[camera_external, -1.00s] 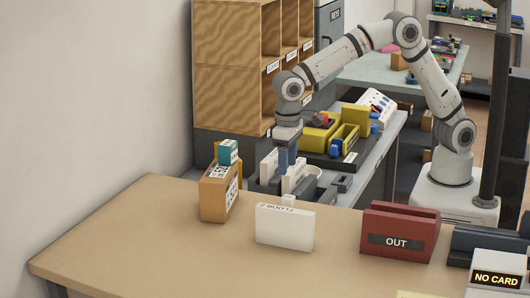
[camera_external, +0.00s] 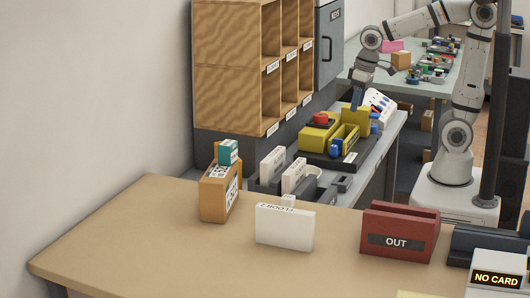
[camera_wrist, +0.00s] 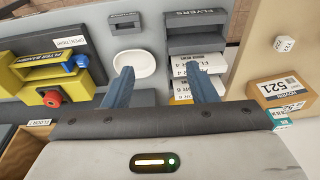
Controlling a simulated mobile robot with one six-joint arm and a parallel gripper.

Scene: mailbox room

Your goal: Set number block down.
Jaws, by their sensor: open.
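A small white block (camera_wrist: 284,43) with dark printed characters stands on the tan desk in the wrist view. In the outside view the white block (camera_external: 288,201) shows just behind a white panel. A teal block (camera_external: 229,151) sits on top of an orange box (camera_external: 213,198). I cannot tell which of these is the number block. My gripper (camera_external: 357,98) is raised over the back bench, near the yellow equipment and well away from both blocks. In the wrist view my gripper (camera_wrist: 163,85) has its blue fingers spread with nothing held between them.
White card stacks (camera_external: 272,166) stand in a grey holder beside the desk. A white oval dish (camera_wrist: 134,63) is near them. A yellow machine (camera_external: 320,135) with a red button and a wooden pigeonhole shelf (camera_external: 232,132) are behind. A red OUT holder (camera_external: 375,221) stands on the desk.

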